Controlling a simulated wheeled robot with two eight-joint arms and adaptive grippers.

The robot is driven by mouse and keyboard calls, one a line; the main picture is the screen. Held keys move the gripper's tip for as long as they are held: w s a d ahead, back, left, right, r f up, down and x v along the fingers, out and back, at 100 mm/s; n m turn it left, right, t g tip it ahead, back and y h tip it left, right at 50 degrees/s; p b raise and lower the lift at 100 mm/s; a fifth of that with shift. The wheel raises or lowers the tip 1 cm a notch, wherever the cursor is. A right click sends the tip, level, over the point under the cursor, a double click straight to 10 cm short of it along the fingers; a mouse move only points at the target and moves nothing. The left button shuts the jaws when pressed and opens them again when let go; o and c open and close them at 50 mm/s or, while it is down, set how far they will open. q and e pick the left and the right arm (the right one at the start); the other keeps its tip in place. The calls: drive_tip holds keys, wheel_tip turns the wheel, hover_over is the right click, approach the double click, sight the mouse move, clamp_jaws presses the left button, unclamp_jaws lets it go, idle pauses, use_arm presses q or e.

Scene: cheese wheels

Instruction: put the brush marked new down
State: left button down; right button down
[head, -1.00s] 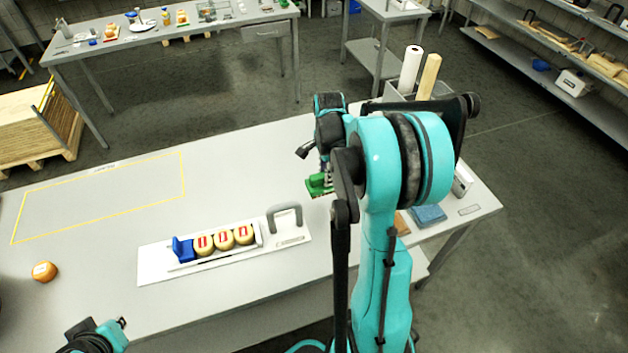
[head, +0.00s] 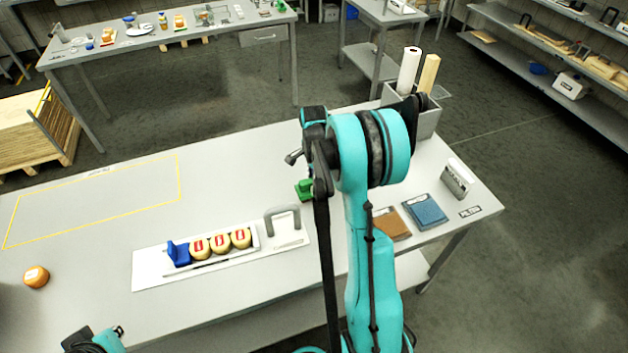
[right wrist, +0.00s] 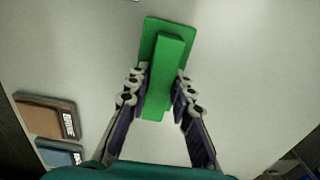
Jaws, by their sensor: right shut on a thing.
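A green brush (right wrist: 165,65) is between the fingers of my right gripper (right wrist: 160,98), which is shut on its narrow raised part. In the right wrist view the brush is over bare grey tabletop; I cannot tell whether it touches it. No marking on it can be read. In the head view only a green edge of the brush (head: 304,189) shows, the rest hidden behind my right arm. My left gripper (head: 117,332) is at the bottom left of the head view, by the table's front edge, mostly cut off; its opening cannot be made out.
A brown pad (head: 391,224) and a blue pad (head: 425,210) lie right of my right arm. A white board (head: 150,276) carries several cheese wheels (head: 221,244). An orange ball-like thing (head: 36,276) lies left. A grey bin (head: 427,122) stands at the back. The yellow-outlined area (head: 95,201) is empty.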

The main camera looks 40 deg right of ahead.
drive_tip(key=shift+f, duration=0.2)
drive_tip(key=c, duration=1.3)
unclamp_jaws()
drive_tip(key=shift+c, duration=0.2)
drive_tip(key=shift+r, duration=0.15)
drive_tip(key=shift+r, duration=0.35)
wheel_tip(320, 180, up, 11)
drive_tip(key=p, duration=0.3)
drive_tip(key=s+a+r+n+t, duration=0.1)
drive_tip(key=s+a+r+n, duration=0.3)
drive_tip(key=a, duration=0.3)
drive_tip(key=s+a+r+n+t, duration=0.1)
drive_tip(key=a+r+n+t, duration=0.15)
drive_tip(key=a+n, duration=0.3)
drive_tip(key=s+a+f+n+t, duration=0.1)
drive_tip(key=s+a+n+t, duration=0.2)
drive_tip(key=s+a+n, duration=0.8)
drive_tip(key=shift+a+n+t, duration=0.35)
drive_tip(key=shift+a+n, duration=0.2)
drive_tip(key=shift+a, duration=0.3)
